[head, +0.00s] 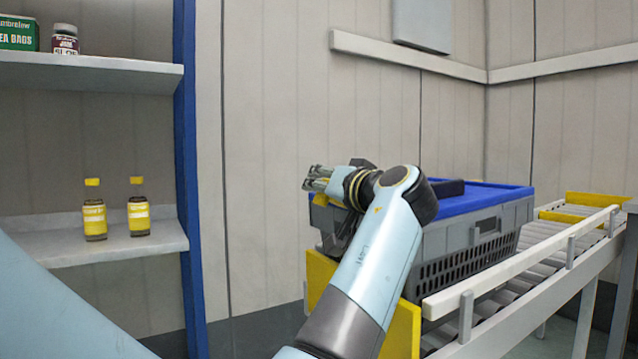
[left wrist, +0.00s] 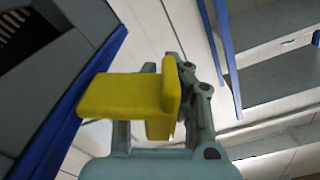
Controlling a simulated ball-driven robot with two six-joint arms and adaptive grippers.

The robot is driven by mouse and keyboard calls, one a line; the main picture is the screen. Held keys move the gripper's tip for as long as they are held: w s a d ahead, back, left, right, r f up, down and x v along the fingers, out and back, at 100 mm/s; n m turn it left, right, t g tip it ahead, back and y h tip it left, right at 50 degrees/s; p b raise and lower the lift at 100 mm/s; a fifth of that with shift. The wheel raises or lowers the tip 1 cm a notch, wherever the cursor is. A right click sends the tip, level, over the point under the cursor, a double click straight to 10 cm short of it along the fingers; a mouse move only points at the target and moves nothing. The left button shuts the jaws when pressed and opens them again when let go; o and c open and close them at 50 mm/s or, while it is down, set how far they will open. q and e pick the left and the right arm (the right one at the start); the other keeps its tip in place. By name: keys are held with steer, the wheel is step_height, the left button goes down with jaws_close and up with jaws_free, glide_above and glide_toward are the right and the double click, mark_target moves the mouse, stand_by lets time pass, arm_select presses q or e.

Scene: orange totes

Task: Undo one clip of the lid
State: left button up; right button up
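The grey crate (head: 470,245) with a blue lid (head: 485,194) stands on the roller conveyor. My left gripper (head: 316,181) is at the left end of the crate, near lid height, with its fingers towards the left. In the left wrist view a yellow L-shaped clip (left wrist: 125,96) lies between the fingers of my left gripper (left wrist: 168,66), beside the blue lid edge (left wrist: 68,128). The fingers look closed on its upright plate. The clip partly hides the fingers. Whether it still grips the lid edge is unclear. My right gripper is out of view.
The conveyor (head: 545,260) has pale side rails and a yellow end board (head: 402,330) below the crate's left end. A shelf unit with a blue post (head: 190,170) stands at left, holding two yellow-capped bottles (head: 94,212). A pale wall is behind.

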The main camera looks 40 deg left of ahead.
arm_select(q)
steer(key=o, duration=0.6)
steer(key=shift+r, duration=0.1)
step_height(320, 180, up, 10)
steer(key=shift+f, duration=0.1)
stand_by(0.5)
